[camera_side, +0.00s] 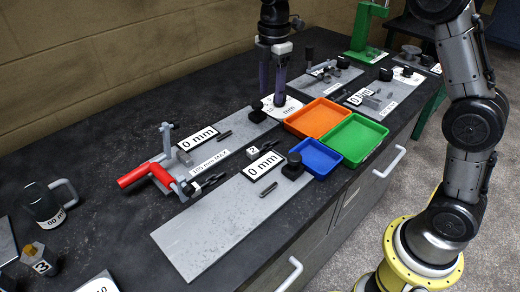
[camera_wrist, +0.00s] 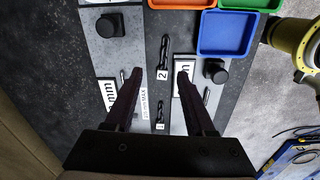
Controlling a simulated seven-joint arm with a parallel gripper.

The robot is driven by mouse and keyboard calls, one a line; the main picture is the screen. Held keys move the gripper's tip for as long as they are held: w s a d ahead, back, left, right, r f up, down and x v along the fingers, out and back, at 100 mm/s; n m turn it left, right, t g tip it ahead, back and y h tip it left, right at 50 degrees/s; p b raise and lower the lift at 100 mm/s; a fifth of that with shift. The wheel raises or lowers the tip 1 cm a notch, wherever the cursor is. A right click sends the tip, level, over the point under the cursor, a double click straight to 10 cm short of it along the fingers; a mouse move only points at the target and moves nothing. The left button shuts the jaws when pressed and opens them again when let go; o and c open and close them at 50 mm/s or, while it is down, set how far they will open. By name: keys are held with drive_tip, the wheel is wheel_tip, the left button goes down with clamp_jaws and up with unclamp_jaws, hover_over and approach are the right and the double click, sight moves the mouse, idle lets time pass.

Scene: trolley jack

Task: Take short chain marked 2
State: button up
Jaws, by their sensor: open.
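The short chain marked 2 is a small dark strip (camera_wrist: 163,53) in the wrist view, lying beside a white tag with a 2 (camera_wrist: 162,75). In the side view the tag (camera_side: 252,152) stands between two grey plates, with a dark piece (camera_side: 268,146) beside it. A second dark chain (camera_wrist: 160,113) lies nearer my gripper's palm, by a tag that seems to read 1 (camera_wrist: 160,126). My gripper (camera_wrist: 160,74) is open and empty, its fingers to either side of the 2 tag in the picture. In the side view my gripper (camera_side: 271,97) points down, above the bench.
Orange (camera_side: 319,104), green (camera_side: 354,140) and blue (camera_side: 316,160) trays sit right of the plates. Black knobs (camera_side: 293,165) stand on the plates. A red-handled tool (camera_side: 140,175), a dark mug (camera_side: 48,205) and a tag 3 block (camera_side: 40,262) are at left.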

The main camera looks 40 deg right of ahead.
hover_over(272, 142)
drive_tip(key=f, duration=0.9)
drive_tip(key=shift+w+f, duration=0.2)
drive_tip(key=shift+w, duration=0.2)
drive_tip(key=shift+s+f, duration=0.2)
drive_tip(key=shift+f, duration=1.15)
drive_tip(key=shift+s+f, duration=0.15)
drive_tip(key=shift+f, duration=1.2)
clamp_jaws()
drive_tip(key=shift+r, duration=0.1)
